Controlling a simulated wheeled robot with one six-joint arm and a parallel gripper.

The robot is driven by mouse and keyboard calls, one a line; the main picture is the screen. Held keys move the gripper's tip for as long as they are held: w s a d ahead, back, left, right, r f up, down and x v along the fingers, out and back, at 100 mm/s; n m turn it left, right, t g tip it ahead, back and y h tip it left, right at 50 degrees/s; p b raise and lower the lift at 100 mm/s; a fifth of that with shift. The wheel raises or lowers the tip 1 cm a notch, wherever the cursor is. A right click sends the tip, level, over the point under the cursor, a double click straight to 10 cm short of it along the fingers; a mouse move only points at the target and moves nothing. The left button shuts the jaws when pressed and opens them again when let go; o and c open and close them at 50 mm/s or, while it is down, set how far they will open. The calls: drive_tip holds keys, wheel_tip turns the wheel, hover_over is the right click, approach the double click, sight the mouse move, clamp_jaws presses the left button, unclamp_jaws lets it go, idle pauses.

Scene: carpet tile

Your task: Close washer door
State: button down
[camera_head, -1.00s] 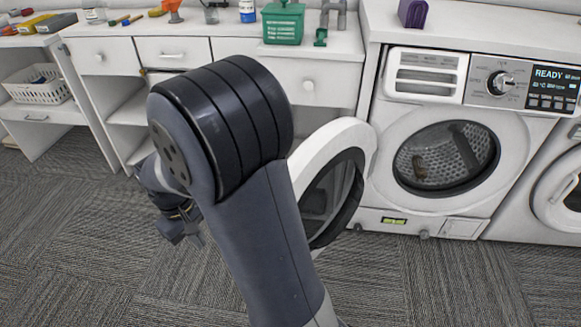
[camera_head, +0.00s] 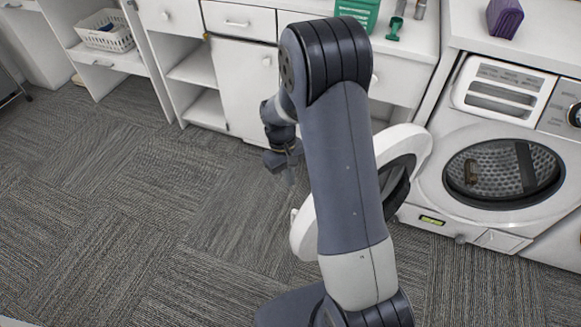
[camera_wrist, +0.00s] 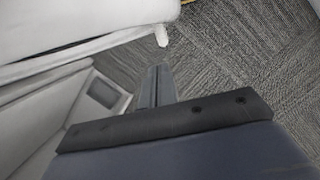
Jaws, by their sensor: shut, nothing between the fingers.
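The washer (camera_head: 445,190) stands at the right in the head view, its round opening showing the drum. Its door (camera_head: 418,141), a white ring with dark glass, is swung wide open to the left of the opening; my arm hides its middle. A small latch (camera_head: 294,214) shows on its free edge. My gripper (camera_head: 290,178) is shut and empty, pointing down on the left of the door and apart from it. In the wrist view my gripper's fingers (camera_wrist: 156,84) lie together, just below the door's white edge (camera_wrist: 90,22) and its latch (camera_wrist: 162,37).
White cabinets (camera_head: 240,85) with a counter run along the back. A green container (camera_head: 357,10) and a purple object (camera_head: 504,17) stand on top. A white basket (camera_head: 103,30) sits on a shelf at the far left. The carpet (camera_head: 150,200) at the left is clear.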

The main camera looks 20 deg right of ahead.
drive_tip(key=s+f, duration=0.2)
drive_tip(key=s+d+f, duration=0.1)
drive_tip(key=s+f, duration=0.1)
drive_tip(key=shift+d, duration=0.15)
drive_tip(key=shift+s+d, duration=0.15)
drive_tip(key=shift+s, duration=0.2)
